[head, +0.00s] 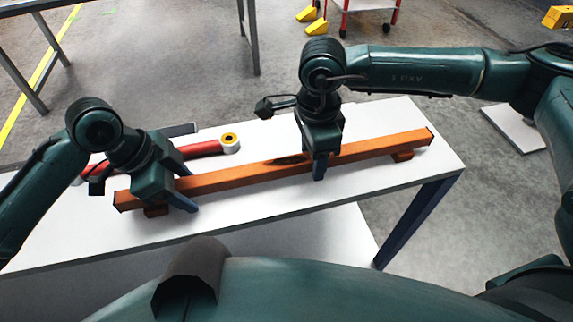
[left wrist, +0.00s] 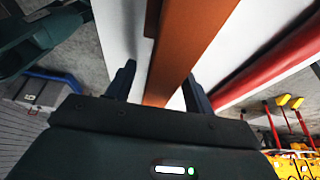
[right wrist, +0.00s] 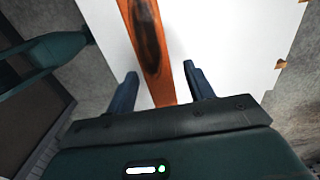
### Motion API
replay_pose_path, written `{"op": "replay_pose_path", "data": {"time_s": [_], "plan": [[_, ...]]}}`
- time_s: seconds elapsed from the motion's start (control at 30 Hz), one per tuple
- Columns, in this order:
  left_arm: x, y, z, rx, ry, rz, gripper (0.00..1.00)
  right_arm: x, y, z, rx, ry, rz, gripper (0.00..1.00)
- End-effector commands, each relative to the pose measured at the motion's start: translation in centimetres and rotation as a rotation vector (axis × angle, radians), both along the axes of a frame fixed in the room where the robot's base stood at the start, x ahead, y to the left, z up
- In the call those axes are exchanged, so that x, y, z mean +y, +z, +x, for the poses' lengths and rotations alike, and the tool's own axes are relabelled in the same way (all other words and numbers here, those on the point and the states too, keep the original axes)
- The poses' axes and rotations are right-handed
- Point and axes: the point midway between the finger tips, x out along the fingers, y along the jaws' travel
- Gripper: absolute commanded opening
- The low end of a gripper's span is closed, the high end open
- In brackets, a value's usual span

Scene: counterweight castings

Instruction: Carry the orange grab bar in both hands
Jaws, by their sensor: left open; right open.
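The orange grab bar (head: 240,177) lies lengthwise along the white table, raised on small orange feet near its ends. My left gripper (head: 178,200) is open near the bar's left end. In the left wrist view the bar (left wrist: 186,45) runs between its two fingers (left wrist: 160,88). My right gripper (head: 318,168) is open over the bar, right of its middle. In the right wrist view the bar (right wrist: 158,75), with a dark patch on it, runs between the open fingers (right wrist: 162,90). In neither wrist view are the fingers closed on the bar.
The white table (head: 400,115) has a blue leg at its right. A red cylinder with a white and yellow end (head: 229,143) lies behind the bar, close to my left gripper. A red-framed cart (head: 365,12) and yellow blocks (head: 312,22) stand on the floor beyond.

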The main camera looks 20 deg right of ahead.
Motion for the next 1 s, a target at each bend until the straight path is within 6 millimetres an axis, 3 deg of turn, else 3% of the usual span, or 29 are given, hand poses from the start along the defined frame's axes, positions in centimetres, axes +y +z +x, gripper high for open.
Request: {"op": "replay_pose_path", "data": {"time_s": [0.37,1.0], "plan": [[-0.16,-0.39,0.01,0.000,0.000,0.000,0.53,0.03,-0.43,-0.01,0.000,0.001,0.001,0.53],[-0.15,-0.35,0.01,-0.001,0.000,0.000,0.00,0.02,-0.39,-0.01,0.000,0.001,0.001,0.00]]}}
